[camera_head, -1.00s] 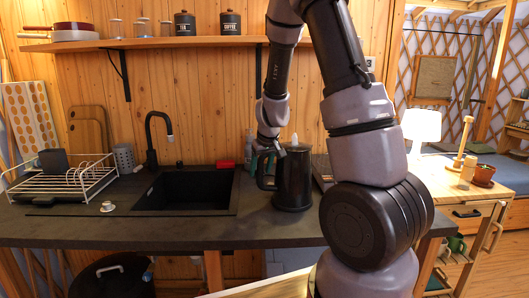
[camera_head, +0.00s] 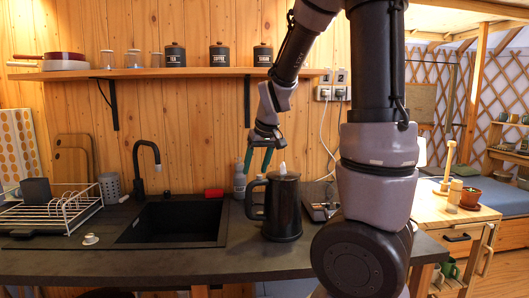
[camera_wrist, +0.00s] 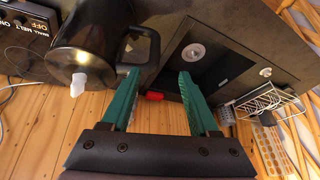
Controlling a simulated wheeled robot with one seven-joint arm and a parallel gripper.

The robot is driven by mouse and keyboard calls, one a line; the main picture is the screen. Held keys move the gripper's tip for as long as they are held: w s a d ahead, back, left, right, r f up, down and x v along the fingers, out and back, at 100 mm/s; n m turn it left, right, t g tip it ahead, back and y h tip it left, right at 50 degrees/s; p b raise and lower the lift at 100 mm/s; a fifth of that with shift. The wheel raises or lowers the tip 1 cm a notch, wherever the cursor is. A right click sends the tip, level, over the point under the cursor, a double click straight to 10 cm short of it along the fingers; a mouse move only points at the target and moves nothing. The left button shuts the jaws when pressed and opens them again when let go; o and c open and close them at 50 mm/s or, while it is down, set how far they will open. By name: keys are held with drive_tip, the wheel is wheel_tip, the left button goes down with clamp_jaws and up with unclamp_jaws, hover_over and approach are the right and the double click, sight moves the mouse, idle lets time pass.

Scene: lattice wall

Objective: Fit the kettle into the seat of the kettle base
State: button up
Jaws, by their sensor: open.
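The black kettle (camera_head: 283,207) stands upright on the dark counter, right of the sink, with its handle to the left and a pale tip on its lid. It also shows in the wrist view (camera_wrist: 92,40), with its handle (camera_wrist: 143,45) near the left finger. My gripper (camera_head: 258,168) has teal fingers, open and empty, above and slightly behind the handle in the head view. In the wrist view the gripper (camera_wrist: 157,75) has its fingers spread, with nothing between them. I cannot make out the kettle base; whether the kettle rests on one is unclear.
A dark device with printed labels (camera_wrist: 25,22) lies close beside the kettle. A bottle (camera_head: 240,182) and red block (camera_head: 214,193) stand behind, left of the kettle. The sink (camera_head: 172,222), dish rack (camera_head: 55,208) and small cup (camera_head: 90,239) are farther left. A shelf (camera_head: 170,72) runs above.

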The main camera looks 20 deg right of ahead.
drive_tip(key=s+a+r+m+t, duration=0.1)
drive_tip(key=s+r+m, duration=0.1)
drive_tip(key=s+r, duration=0.4)
drive_tip(key=s+a+r+m+t+y, duration=0.1)
drive_tip(key=s+r+m, duration=0.1)
drive_tip(key=s+r, duration=0.5)
drive_tip(key=s, duration=0.6)
drive_tip(key=shift+a+m+t, duration=0.2)
drive_tip(key=shift+m+t, duration=0.1)
drive_tip(key=shift+m, duration=0.1)
